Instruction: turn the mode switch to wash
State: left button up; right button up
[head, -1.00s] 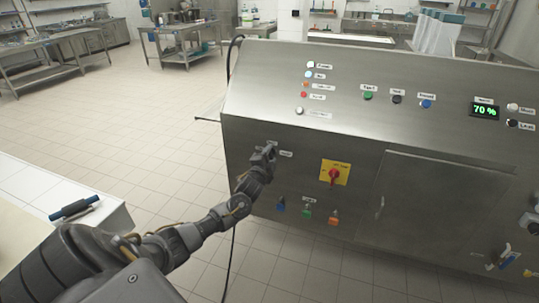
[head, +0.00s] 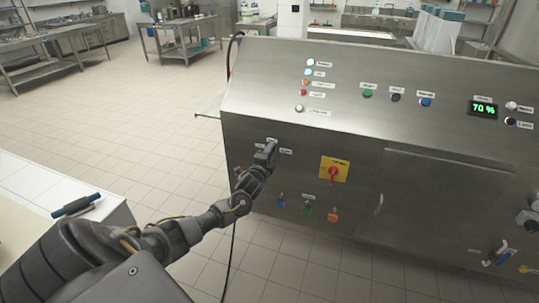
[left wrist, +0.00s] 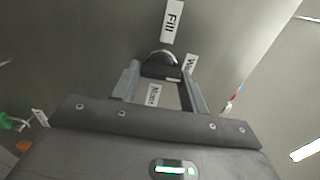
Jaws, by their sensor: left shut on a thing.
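The mode switch (left wrist: 162,57) is a dark, rounded knob on the steel front panel, seen between my left gripper's fingers in the left wrist view. A "Fill" label (left wrist: 172,20) lies just beyond it. A partly hidden label starting with "W" (left wrist: 190,63) is to its right. My left gripper (head: 267,151) is shut on the switch, and it also shows in the left wrist view (left wrist: 160,78). In the head view the gripper hides the knob. I cannot read the knob's exact pointing direction. My right gripper is out of view.
The steel machine (head: 330,130) fills the right side. A red rotary switch on a yellow plate (head: 334,170) sits right of my gripper, with several coloured padlock-like items below. A display (head: 484,109) reads 70 %. Open tiled floor lies left.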

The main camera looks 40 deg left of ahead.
pick_arm(q)
jog(key=o, duration=1)
jog(key=v, duration=1)
jog(key=shift+s+d+b, duration=0.15)
jog(key=shift+s+b, duration=0.2)
jog(key=shift+b, duration=0.05)
